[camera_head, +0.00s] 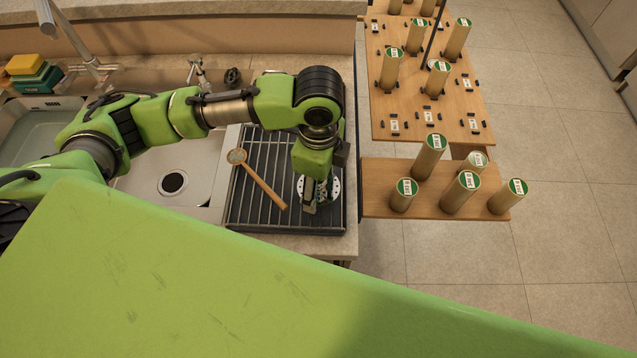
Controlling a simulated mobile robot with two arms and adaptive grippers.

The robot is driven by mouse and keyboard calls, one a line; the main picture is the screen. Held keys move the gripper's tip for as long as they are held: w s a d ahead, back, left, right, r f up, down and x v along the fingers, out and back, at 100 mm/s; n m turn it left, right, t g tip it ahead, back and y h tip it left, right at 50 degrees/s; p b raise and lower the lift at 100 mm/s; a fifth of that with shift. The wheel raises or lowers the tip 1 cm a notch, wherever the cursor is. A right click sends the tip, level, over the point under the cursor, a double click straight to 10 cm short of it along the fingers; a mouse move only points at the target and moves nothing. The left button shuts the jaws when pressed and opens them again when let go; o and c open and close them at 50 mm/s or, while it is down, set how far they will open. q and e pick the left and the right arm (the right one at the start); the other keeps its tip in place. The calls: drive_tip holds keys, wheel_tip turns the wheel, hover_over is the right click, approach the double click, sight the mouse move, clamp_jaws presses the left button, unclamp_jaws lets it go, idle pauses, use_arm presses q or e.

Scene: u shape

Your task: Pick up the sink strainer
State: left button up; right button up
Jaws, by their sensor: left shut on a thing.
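The sink strainer (335,187) looks like a pale round disc with small dark holes. It is at the right side of the dark ribbed drying rack (273,222). My left gripper (312,205) points down over it and is shut on it. The gripper covers the middle of the disc, so the exact grip is hidden. I cannot tell whether the disc touches the rack or is just above it. My right gripper is not in view.
A wooden-handled tool (264,185) lies on the rack, left of the gripper. The sink basin (150,200) is farther left, with a faucet (94,67) behind. Wooden tables (386,110) with several green-topped cylinders stand right of the counter. A sponge stack (36,72) is at the back left.

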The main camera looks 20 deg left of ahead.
use_arm(q)
drive_tip(key=shift+r, duration=0.4)
drive_tip(key=s+r, duration=0.1)
drive_tip(key=r, duration=0.1)
drive_tip(key=s+r+b, duration=0.1)
drive_tip(key=r, duration=0.1)
drive_tip(key=s+r, duration=0.1)
drive_tip(key=r, duration=0.1)
drive_tip(key=shift+s+d+r, duration=0.25)
drive_tip(key=shift+s+d, duration=0.05)
drive_tip(key=shift+s, duration=0.05)
drive_tip(key=s+d+r+b, duration=0.1)
drive_tip(key=s+r+b, duration=0.4)
drive_tip(key=s, duration=0.5)
drive_tip(key=w+a+f+n, duration=0.2)
drive_tip(key=w+a+n, duration=0.2)
drive_tip(key=n, duration=0.5)
drive_tip(key=w+a+f+n, duration=0.3)
drive_tip(key=w+a+n, duration=0.2)
drive_tip(key=w+n, duration=0.2)
drive_tip(key=n, duration=0.2)
drive_tip(key=shift+w+f+n, duration=0.2)
drive_tip(key=shift+f+n, duration=0.1)
drive_tip(key=shift+f, duration=0.05)
